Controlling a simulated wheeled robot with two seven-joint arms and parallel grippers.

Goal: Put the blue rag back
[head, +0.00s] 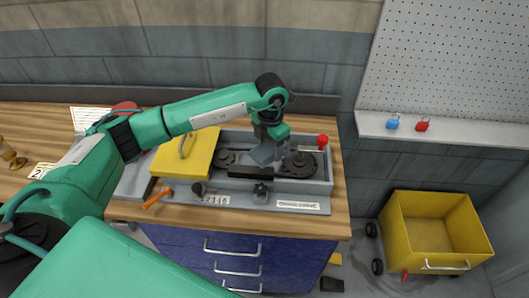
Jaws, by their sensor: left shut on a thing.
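My left arm reaches in from the left, and its gripper (266,148) points down over the grey machine housing on the bench. It is shut on a small blue-grey piece that looks like the blue rag (262,154), between two dark round pulleys. The gripper hides part of it, and I cannot tell whether the rag touches the machine. My right gripper is not in view.
The grey housing (318,206) holds dark pulleys and a red knob (322,141). A yellow cover (187,153) with a handle lies at its left. An orange-handled tool (157,198) lies in front. Padlocks sit on the right ledge (450,132); a yellow cart (432,232) stands below.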

